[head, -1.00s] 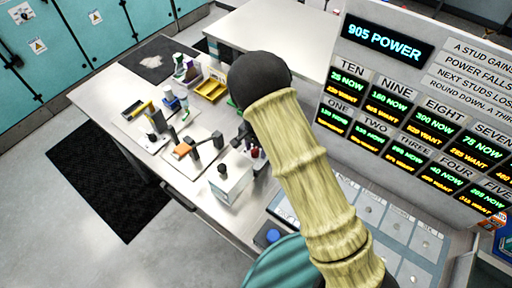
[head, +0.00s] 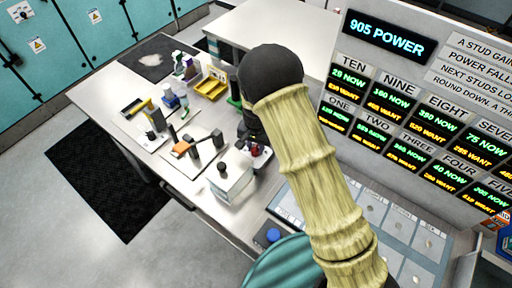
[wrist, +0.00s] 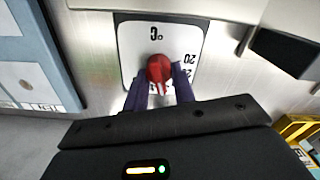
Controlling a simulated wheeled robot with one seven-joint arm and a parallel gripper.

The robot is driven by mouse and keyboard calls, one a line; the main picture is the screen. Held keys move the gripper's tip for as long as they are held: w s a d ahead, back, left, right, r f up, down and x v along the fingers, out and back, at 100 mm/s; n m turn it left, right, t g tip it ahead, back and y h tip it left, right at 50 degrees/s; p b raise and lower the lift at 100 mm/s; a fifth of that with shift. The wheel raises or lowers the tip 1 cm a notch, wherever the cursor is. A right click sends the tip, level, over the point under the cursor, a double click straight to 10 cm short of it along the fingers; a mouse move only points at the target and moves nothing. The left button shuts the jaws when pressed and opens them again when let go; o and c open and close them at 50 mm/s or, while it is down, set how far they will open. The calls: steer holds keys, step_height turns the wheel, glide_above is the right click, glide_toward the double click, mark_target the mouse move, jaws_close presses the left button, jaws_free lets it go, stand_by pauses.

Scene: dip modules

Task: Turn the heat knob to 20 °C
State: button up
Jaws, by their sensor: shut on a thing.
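The red heat knob (wrist: 159,68) sits on a white dial plate (wrist: 132,42) in the wrist view. The plate carries a "°C" mark at the top and "20" at the right, with another number below it partly covered. My gripper (wrist: 161,82) has its two purple fingers on either side of the knob, closed on it. A pale line shows on the knob's lower side between the fingers; the scale there is partly hidden.
A white box with a black knob (head: 232,182) stands left of my gripper. A yellow tray (head: 212,84) and small devices are on the bench (head: 105,92). A large panel with a "905 POWER" display (head: 388,36) stands at the right.

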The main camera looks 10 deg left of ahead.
steer(key=n+b, duration=0.1)
steer(key=n, duration=0.3)
steer(key=shift+a+f+b, duration=0.1)
steer(key=shift+a+b, duration=0.05)
steer(key=shift+b, duration=0.25)
steer(key=n+b, duration=0.1)
steer(key=n, duration=0.4)
steer(key=shift+a, duration=0.1)
steer(key=n+b, duration=0.1)
steer(key=n, duration=0.3)
steer(key=shift+s+a+n, duration=0.1)
steer(key=shift+s+n, duration=0.05)
steer(key=shift+n, duration=2.05)
steer(key=shift+s, duration=0.1)
steer(key=o, duration=1)
steer(key=shift+r, duration=0.2)
